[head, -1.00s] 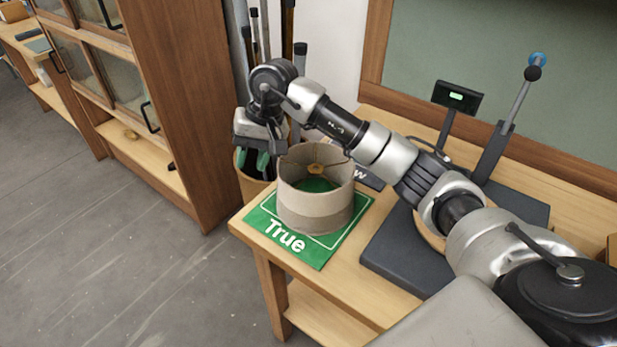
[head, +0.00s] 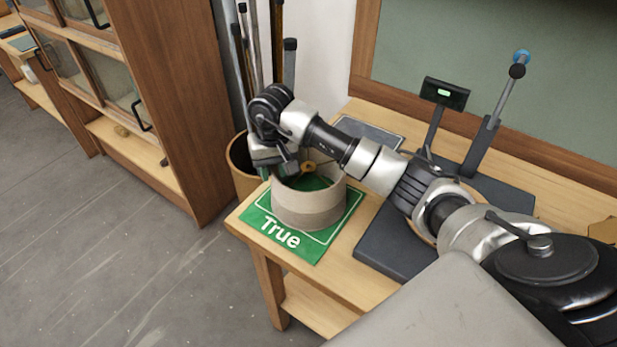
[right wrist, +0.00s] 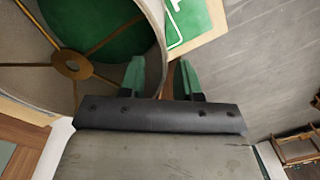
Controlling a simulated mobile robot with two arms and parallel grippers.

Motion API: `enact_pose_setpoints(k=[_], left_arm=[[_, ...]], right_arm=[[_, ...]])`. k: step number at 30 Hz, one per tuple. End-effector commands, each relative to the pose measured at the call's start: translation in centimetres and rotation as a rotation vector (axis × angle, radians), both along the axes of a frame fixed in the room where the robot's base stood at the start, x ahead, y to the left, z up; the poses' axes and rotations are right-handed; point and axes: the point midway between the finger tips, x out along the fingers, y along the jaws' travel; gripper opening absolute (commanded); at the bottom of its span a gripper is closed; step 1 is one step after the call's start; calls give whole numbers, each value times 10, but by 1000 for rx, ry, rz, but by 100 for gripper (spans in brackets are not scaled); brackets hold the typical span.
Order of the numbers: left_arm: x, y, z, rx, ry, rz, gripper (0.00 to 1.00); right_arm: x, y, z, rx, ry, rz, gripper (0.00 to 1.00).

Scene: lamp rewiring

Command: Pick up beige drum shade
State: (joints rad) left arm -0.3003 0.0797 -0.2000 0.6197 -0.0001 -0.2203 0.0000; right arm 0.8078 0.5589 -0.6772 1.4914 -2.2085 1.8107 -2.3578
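The beige drum shade (head: 308,208) stands upright on a green mat marked "True" (head: 281,236), at the near left corner of the bench. Its top is open, showing a spoked ring inside. My right gripper (head: 277,168) is at the shade's back-left rim. In the right wrist view, its two green fingers (right wrist: 160,82) are apart, on either side of the shade's wall (right wrist: 157,45), one inside and one outside. Gaps show between fingers and wall. My left gripper is not in view.
A bin with long rods (head: 240,165) stands behind the bench corner. A dark press-like device with a lever (head: 490,135) and a small display (head: 445,93) is at the right. A wooden cabinet (head: 180,100) is at the left, with open floor before it.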

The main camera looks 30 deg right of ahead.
Motion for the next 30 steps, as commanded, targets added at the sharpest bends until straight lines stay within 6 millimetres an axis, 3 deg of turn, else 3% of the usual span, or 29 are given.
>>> enact_pose_setpoints(k=[4, 12, 19, 30], left_arm=[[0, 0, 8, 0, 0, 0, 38], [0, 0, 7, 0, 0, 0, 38], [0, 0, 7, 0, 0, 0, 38], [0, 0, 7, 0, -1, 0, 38]], right_arm=[[0, 2, -16, 2, 2, -1, 33], [1, 2, -21, 1, 0, 0, 33], [1, 2, -20, 1, 0, 0, 0], [1, 1, -19, 1, -1, 0, 0]])
